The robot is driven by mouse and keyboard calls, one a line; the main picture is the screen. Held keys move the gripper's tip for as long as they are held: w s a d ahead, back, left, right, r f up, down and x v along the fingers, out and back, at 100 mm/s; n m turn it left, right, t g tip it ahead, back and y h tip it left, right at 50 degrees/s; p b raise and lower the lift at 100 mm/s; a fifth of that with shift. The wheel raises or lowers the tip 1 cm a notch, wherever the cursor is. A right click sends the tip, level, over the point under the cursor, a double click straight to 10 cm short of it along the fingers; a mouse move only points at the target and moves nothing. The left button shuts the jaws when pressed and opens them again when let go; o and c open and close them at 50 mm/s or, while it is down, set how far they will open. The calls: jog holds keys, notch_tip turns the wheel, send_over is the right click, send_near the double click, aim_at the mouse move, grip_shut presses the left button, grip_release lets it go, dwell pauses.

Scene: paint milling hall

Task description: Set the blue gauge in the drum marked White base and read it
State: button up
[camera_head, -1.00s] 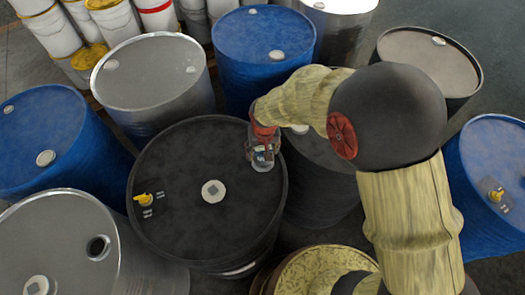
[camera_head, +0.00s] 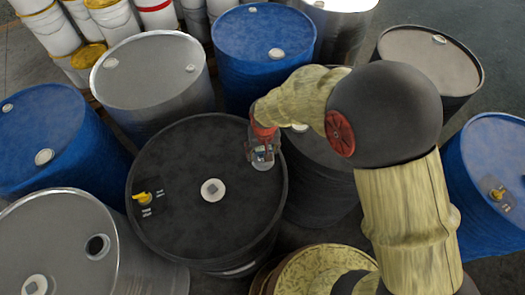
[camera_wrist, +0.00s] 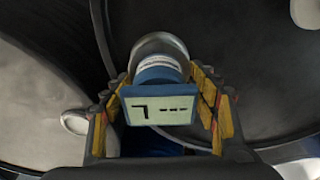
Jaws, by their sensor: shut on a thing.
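My gripper (camera_head: 262,148) is shut on the blue gauge (camera_wrist: 155,76). In the wrist view the gauge has a blue housing, a silver round body and a pale display (camera_wrist: 158,111) showing an angular mark and a row of dashes. In the head view the gauge (camera_head: 263,160) is over the right edge of a black drum (camera_head: 190,150). I cannot tell whether it touches the lid or sits in an opening. The black drum has a pale plug (camera_head: 213,190) and a yellow fitting (camera_head: 144,198) beside a small label. The label is too small to read.
Blue drums (camera_head: 60,140) (camera_head: 262,35) (camera_head: 495,160) and grey drums (camera_head: 150,75) (camera_head: 60,240) stand close around. One grey drum has an open hole (camera_head: 97,247). A brown-lidded drum (camera_head: 430,55) is at the upper right. Pails (camera_head: 110,20) stand at the top left.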

jog(key=shift+f, duration=0.4)
jog(key=o, duration=1.5)
jog(key=shift+o, duration=0.6)
jog(key=r, duration=0.4)
jog(key=s+r, duration=0.1)
jog(key=r, duration=0.6)
jog(key=shift+s+d+r, duration=0.2)
jog(key=shift+s+r, duration=0.15)
jog(key=shift+r, duration=0.05)
jog(key=s+d+r+m+t, duration=0.1)
jog(key=s+d+r+t, duration=0.1)
jog(key=s+d+r, duration=0.6)
jog(key=s+d+r+m+t, duration=0.1)
jog(key=s+d+r+m, duration=0.1)
jog(key=s+d+r, duration=0.7)
jog(key=d+r+b, duration=0.1)
jog(key=d, duration=0.4)
jog(key=shift+d+r+t, duration=0.3)
jog(key=shift+d+t, duration=0.1)
